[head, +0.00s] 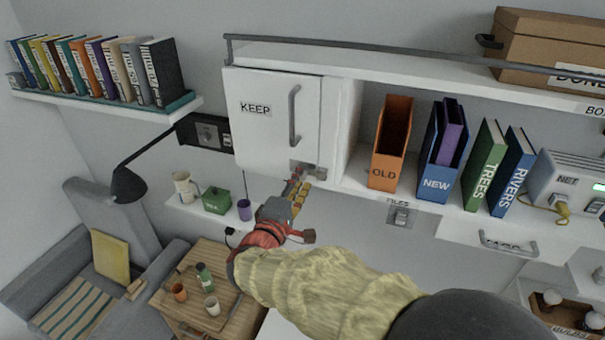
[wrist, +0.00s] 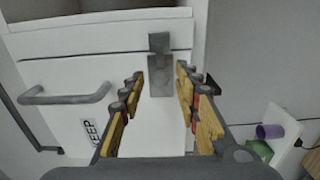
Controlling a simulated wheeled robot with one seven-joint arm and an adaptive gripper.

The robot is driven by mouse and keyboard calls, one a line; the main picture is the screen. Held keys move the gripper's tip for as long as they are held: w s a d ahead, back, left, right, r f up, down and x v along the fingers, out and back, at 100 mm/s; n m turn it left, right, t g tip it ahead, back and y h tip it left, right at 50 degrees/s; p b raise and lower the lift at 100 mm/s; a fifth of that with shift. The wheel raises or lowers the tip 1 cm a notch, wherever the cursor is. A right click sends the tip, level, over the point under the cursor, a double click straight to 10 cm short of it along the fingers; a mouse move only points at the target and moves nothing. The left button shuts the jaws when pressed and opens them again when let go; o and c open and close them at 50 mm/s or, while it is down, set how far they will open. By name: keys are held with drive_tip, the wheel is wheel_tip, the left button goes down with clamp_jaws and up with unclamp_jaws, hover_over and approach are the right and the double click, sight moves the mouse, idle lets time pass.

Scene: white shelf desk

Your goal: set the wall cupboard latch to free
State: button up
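The white wall cupboard (head: 270,125) has a closed door labelled KEEP, with a grey bar handle (head: 294,115). Its grey metal latch (head: 310,168) sits at the lower right of the door. In the wrist view the latch (wrist: 160,78) is a grey plate with a tab (wrist: 159,43) at its upper end, in line with the plate across the door's edge. My gripper (head: 297,181) is just below the latch. In the wrist view my gripper (wrist: 160,74) is open, with one finger on each side of the latch and visible gaps. Part of the latch is hidden in the head view.
The door handle (wrist: 66,98) is left of my fingers in the wrist view. Right of the cupboard stand an orange OLD file (head: 389,150) and a blue NEW file (head: 437,160). A small shelf (head: 205,217) with a green box (head: 216,203) and purple cup (head: 244,209) is below left.

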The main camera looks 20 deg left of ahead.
drive_tip(key=shift+w+f, duration=0.1)
drive_tip(key=shift+w, duration=1)
drive_tip(key=shift+c, duration=1.4)
clamp_jaws()
